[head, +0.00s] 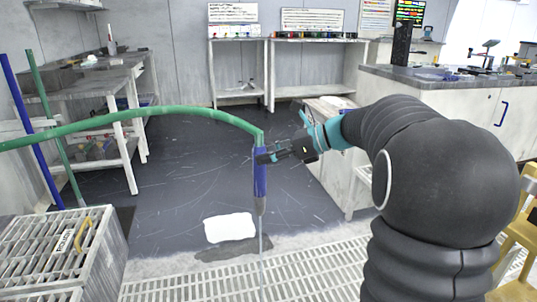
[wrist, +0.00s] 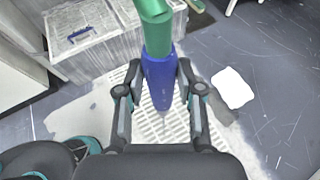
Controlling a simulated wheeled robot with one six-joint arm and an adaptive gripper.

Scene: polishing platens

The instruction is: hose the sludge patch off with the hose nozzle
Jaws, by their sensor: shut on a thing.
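My gripper (head: 268,157) is shut on the blue hose nozzle (head: 260,180), which hangs upright with its tip down. A green hose (head: 170,113) arches in from the left to its top. A thin pale stream runs straight down from the tip onto the floor grating. In the wrist view the nozzle (wrist: 160,80) sits between the two fingers. A white patch (head: 230,227), which looks like the sludge patch, lies on the dark floor left of the stream and apart from it. It also shows in the wrist view (wrist: 232,88), right of the nozzle.
A pale floor grating (head: 190,288) runs along the front, with a darker grey area (head: 235,248) between it and the white patch. A slatted crate (head: 50,250) stands at front left. Benches line both sides. A yellow chair (head: 520,240) is at right. The middle floor is clear.

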